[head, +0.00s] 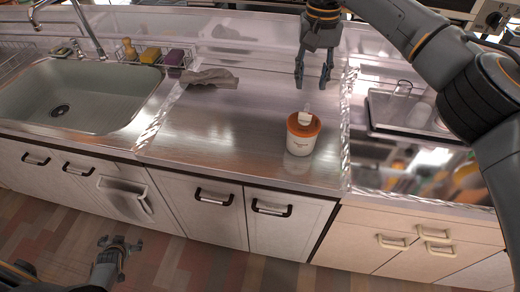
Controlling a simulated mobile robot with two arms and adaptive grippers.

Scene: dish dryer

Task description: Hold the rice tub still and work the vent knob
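The rice tub (299,146) is a white tub with an orange-brown lid (293,127), upright on the steel counter near its front edge. A small pale piece (305,117), which may be the vent knob, stands on the lid; its details are too small to tell. My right gripper (313,84) hangs above the counter behind the tub, fingers pointing down and apart, with nothing between them. My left gripper (122,244) is low at the lower left, in front of the cabinets and well away from the tub. Its fingers look spread and empty.
A sink (70,95) with a faucet (88,30) lies at the left, with sponges in a wire rack (150,58) behind it. A crumpled grey cloth (210,77) lies at the counter's back. A tray (385,112) with a glass stands right. The counter left of the tub is clear.

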